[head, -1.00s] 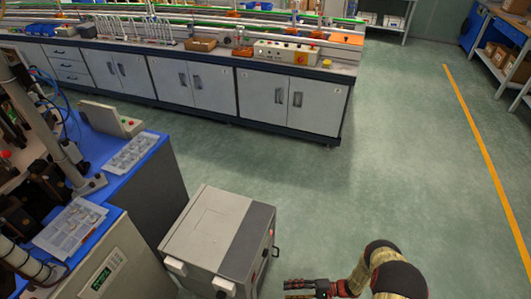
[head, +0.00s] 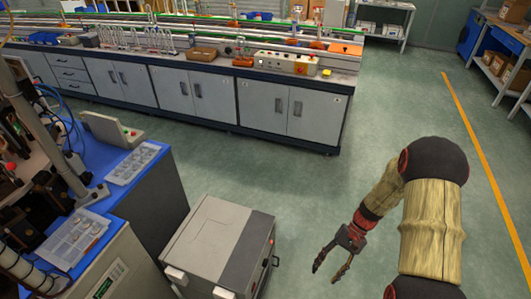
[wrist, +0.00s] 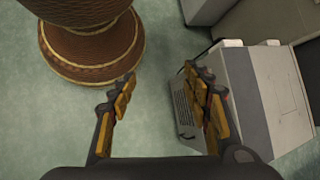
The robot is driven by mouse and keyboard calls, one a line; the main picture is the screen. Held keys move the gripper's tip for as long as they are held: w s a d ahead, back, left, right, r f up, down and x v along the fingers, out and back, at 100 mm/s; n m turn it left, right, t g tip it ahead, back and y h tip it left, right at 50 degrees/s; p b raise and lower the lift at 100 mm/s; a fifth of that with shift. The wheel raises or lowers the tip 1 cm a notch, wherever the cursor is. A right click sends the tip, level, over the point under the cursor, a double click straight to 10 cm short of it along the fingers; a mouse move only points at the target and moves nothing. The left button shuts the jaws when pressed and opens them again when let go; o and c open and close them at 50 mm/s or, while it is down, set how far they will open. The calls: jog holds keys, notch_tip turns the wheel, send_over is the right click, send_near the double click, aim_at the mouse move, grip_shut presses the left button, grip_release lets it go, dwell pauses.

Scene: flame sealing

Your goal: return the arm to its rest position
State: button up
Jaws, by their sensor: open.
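My gripper (head: 332,262) is open and empty at the lower middle of the head view, with its fingers pointing down. It hangs over the floor to the right of a grey cabinet (head: 215,243) and apart from it. In the wrist view, the two fingers of my gripper (wrist: 162,100) are spread wide with nothing between them but green floor. The grey cabinet (wrist: 262,88) shows there to the right, partly behind the right finger. My arm, in tan and black sleeves, reaches in from the right side of the head view.
A blue-topped bench (head: 140,185) with clear trays (head: 132,163) stands at left. A long workbench with grey cupboards (head: 215,97) runs across the back. Shelves (head: 505,60) stand at far right beyond a yellow floor line (head: 490,165). The floor (head: 385,110) between is clear.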

jog(key=s+r+n+t+h+p, duration=0.1)
jog(key=s+r+t+h, duration=0.1)
jog(key=r, duration=1.2)
jog(key=s+a+r+n+t+h+p, duration=0.1)
jog(key=s+r+t, duration=0.4)
jog(key=r, duration=0.9)
jog(key=s+a+r+n+t+h+p, duration=0.1)
jog(key=s+r, duration=0.4)
jog(key=r, duration=1)
jog(key=n+t+h+p, duration=0.1)
jog(key=t+h, duration=0.1)
jog(key=shift+s+a+n+t+p, duration=0.15)
jog(key=shift+s+n+t+p, duration=0.15)
jog(key=shift+s+t, duration=0.1)
jog(key=shift+f, duration=0.15)
